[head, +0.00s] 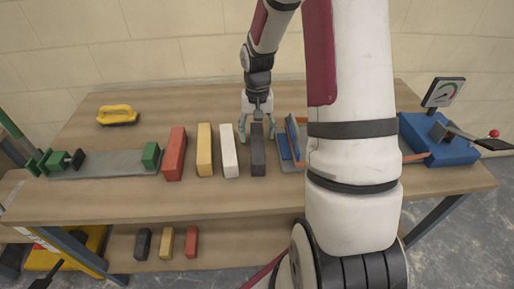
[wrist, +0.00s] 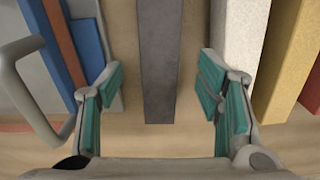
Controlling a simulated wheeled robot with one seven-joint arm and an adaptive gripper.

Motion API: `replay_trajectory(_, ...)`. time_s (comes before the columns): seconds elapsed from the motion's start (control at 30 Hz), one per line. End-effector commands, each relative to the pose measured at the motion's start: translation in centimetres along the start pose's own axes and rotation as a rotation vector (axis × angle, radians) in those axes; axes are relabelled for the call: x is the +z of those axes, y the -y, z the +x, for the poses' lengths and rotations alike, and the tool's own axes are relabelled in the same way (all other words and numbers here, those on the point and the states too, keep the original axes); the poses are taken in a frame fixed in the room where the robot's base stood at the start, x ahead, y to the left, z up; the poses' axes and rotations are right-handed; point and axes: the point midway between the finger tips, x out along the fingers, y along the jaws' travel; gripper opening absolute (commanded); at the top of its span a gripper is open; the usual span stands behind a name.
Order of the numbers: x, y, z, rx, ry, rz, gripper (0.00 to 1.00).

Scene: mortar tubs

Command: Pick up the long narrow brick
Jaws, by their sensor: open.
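A dark grey brick (head: 258,158), long and narrow, lies on the workbench as the rightmost of a row of bricks. It also shows in the middle of the wrist view (wrist: 158,60). My gripper (head: 257,127) is at the far end of this brick. Nothing is between the pads except the line of the brick. I cannot tell the fingertips' exact height above the bench.
A white brick (head: 228,152), a yellow brick (head: 205,150) and a red brick (head: 174,155) stand left of the grey one. A blue-and-grey item (wrist: 92,45) lies close on its other side. Small bricks (head: 166,244) sit on the lower shelf. A blue gauge device (head: 440,145) is at right.

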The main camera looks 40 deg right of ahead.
Motion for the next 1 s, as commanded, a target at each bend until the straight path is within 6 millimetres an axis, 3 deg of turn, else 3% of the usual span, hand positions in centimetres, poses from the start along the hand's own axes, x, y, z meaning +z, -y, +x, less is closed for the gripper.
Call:
replay_trajectory(0.17, -0.1, 0.0, 1.3, 0.0, 0.003, 0.001, 0.6)
replay_trajectory(0.4, -0.4, -0.1, 4.7, 0.0, 0.002, 0.0, 0.6)
replay_trajectory(0.73, -0.4, -0.1, 5.4, 0.0, 0.0, 0.0, 0.6)
replay_trajectory(0.77, -0.4, -0.1, 5.4, 0.0, 0.0, 0.0, 0.58)
replay_trajectory(1.0, -0.4, -0.1, 5.4, 0.0, 0.0, 0.0, 0.03)
